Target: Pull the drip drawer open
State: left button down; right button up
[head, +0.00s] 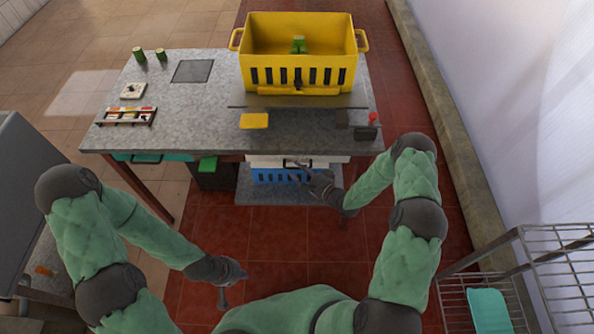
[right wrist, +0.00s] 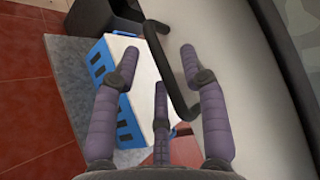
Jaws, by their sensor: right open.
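The drip drawer shows as a pale front (head: 332,160) under the table's front edge, with a dark handle (head: 291,162). In the right wrist view, the pale drawer front (right wrist: 232,55) fills the right side, and the dark bent handle (right wrist: 168,75) runs between my fingers. My right gripper (head: 303,170) is at the handle. Its fingers (right wrist: 160,70) are open, spread on both sides of the bar; I cannot tell whether they touch it. My left gripper (head: 230,285) hangs low, away from the table; its finger opening is unclear.
A blue crate with a white top (right wrist: 122,80) stands below the drawer on a grey slab (head: 285,197). A dark bin (head: 213,177) is to its left. The table (head: 200,115) carries a yellow crate (head: 300,35). A wire rack (head: 520,240) stands at right.

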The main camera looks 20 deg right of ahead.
jog(key=shift+w+a, duration=0.35)
jog(key=shift+w, duration=0.25)
grip_shut()
jog(key=shift+s+f, duration=0.1)
jog(key=s+a+p, duration=0.1)
jog(key=s+a, duration=0.3)
jog(key=s, duration=1)
jog(key=shift+s+p, duration=0.15)
jog(key=shift+p, duration=0.2)
jog(key=shift+a, duration=0.1)
grip_release()
